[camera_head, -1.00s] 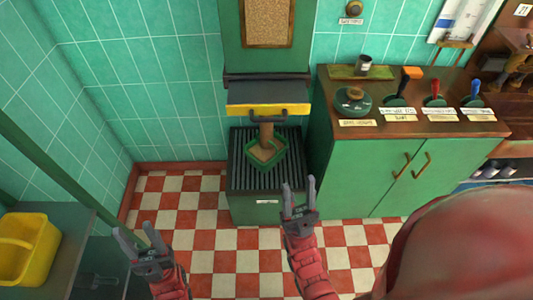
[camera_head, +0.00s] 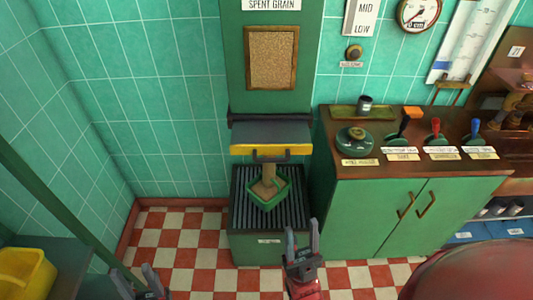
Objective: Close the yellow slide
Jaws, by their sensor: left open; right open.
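The yellow slide (camera_head: 271,151) has a yellow front edge and a dark handle. It juts out from the green chute on the back wall, under the sign reading SPENT GRAIN. A brown column of grain (camera_head: 268,175) shows below it, reaching a green square tray (camera_head: 268,196). My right gripper (camera_head: 302,229) is open and empty, in front of the slatted stand, apart from the slide. My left gripper (camera_head: 138,274) is open and empty at the bottom left, far from the slide and partly cut off by the frame.
The slatted dark stand (camera_head: 240,213) holds the green tray. A green cabinet (camera_head: 376,218) stands right of it, with several levers on top. A yellow bin (camera_head: 25,275) is at the lower left. A red rounded shape (camera_head: 475,275) fills the lower right. Checkered floor (camera_head: 185,240) lies open between.

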